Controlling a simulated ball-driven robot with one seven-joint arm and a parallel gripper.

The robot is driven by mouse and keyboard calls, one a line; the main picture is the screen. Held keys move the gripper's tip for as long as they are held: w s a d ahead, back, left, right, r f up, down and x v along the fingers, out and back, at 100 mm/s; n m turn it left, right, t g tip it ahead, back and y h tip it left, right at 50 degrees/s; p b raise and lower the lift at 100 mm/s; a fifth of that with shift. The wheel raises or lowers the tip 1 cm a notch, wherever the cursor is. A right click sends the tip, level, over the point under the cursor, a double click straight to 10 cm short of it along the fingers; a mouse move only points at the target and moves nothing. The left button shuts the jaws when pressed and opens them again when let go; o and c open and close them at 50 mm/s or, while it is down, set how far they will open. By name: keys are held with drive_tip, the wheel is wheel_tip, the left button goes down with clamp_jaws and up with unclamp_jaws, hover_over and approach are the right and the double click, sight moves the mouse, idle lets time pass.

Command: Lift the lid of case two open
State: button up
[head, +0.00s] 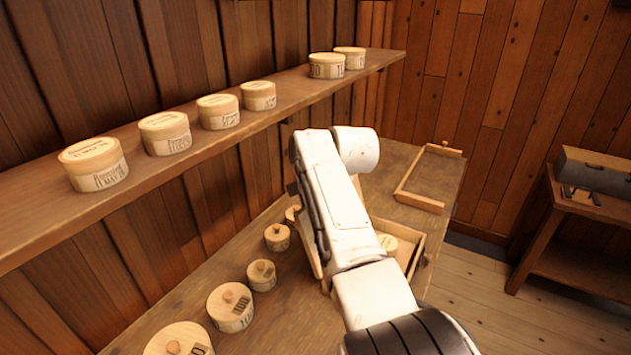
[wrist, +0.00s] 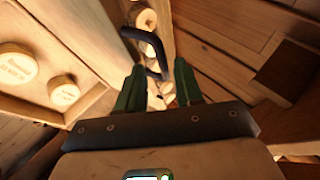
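An open wooden case (head: 412,262) stands on the bench, partly behind my arm, with a pale round box inside. Its lid (head: 312,256) appears raised on edge at the left; my arm hides much of it. No case number is readable. In the wrist view, a wooden panel, seemingly this lid, carries a dark bent handle (wrist: 158,48). My gripper (wrist: 160,80) has two green fingers standing apart, with the handle's near end at the gap between their tips. I see no clear grip on the handle. In the head view my gripper is hidden behind my arm.
Several knobbed round boxes (head: 231,307) stand on the bench at the left front. A shelf (head: 200,140) with several labelled round boxes runs along the wall above. A shallow wooden tray (head: 421,205) lies at the bench's far end. A side table (head: 577,205) stands at right.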

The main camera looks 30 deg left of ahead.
drive_tip(key=shift+r, duration=0.1)
drive_tip(key=shift+s+d+r, duration=0.2)
drive_tip(key=shift+s+r, duration=0.05)
drive_tip(key=shift+r, duration=0.1)
drive_tip(key=b+v, duration=0.1)
drive_tip(key=v, duration=0.8)
drive_tip(key=shift+d+r, duration=0.15)
drive_tip(key=shift+d, duration=0.2)
drive_tip(key=shift+s, duration=0.1)
drive_tip(key=s+d+f+h, duration=0.2)
drive_tip(key=s+d+f, duration=0.1)
drive_tip(key=d+f, duration=0.8)
drive_tip(key=s+d+f+h, duration=0.1)
drive_tip(key=s+d+f, duration=0.1)
drive_tip(key=d+f, duration=0.85)
drive_tip(key=s+d+f+n+g+h, duration=0.1)
drive_tip(key=s+d+f+g+h, duration=0.1)
drive_tip(key=s+d+f, duration=1.05)
drive_tip(key=s+d+g, duration=0.1)
drive_tip(key=s+d, duration=0.4)
drive_tip(key=s, duration=0.3)
drive_tip(key=s+d+f+h, duration=0.1)
drive_tip(key=s+d, duration=0.4)
drive_tip(key=s, duration=0.4)
drive_tip(key=s+d+n+g+h, duration=0.1)
drive_tip(key=s+d, duration=0.5)
drive_tip(key=s, duration=0.3)
drive_tip(key=shift+s+f+g, duration=0.2)
drive_tip(key=shift+f+g, duration=0.1)
